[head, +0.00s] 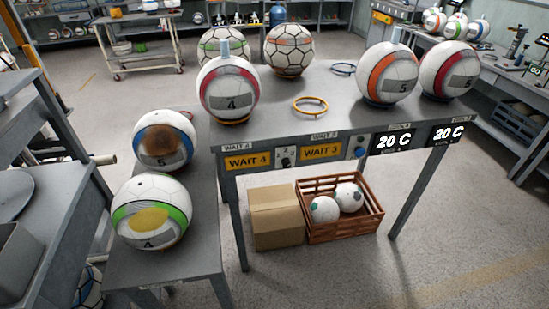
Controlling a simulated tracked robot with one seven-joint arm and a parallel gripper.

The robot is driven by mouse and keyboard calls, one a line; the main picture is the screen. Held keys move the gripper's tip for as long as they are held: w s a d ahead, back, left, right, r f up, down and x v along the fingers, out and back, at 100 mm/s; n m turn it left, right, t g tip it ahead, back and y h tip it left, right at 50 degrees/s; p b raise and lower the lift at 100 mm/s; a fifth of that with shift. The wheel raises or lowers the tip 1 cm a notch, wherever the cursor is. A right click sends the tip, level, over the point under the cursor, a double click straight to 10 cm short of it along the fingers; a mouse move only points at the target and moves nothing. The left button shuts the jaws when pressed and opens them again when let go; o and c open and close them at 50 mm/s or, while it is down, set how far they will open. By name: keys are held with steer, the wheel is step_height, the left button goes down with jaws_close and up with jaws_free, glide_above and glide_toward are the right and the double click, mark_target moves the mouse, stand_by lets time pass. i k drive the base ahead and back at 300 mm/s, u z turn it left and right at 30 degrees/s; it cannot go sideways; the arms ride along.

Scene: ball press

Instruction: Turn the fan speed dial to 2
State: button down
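A small dark dial (286,161) sits on a light plate on the front edge of the grey table (320,90), between two yellow signs. Small marks, seemingly numbers, surround it. They and the dial's pointer are too small to read with certainty. No fan label is readable. My gripper is not in view.
A yellow WAIT 4 sign (248,161) and a WAIT 3 sign (321,151) flank the dial. A blue round button (360,148) and two 20 C displays are to the right. Several balls stand on the table and a lower bench (190,262). A cardboard box (277,222) and crate (345,230) stand below.

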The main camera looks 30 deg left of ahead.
mark_target(286, 163)
steer(key=u, duration=1.25)
steer(key=k, duration=0.45)
steer(key=u, duration=0.3)
steer(key=i, duration=0.5)
steer(key=z, duration=0.1)
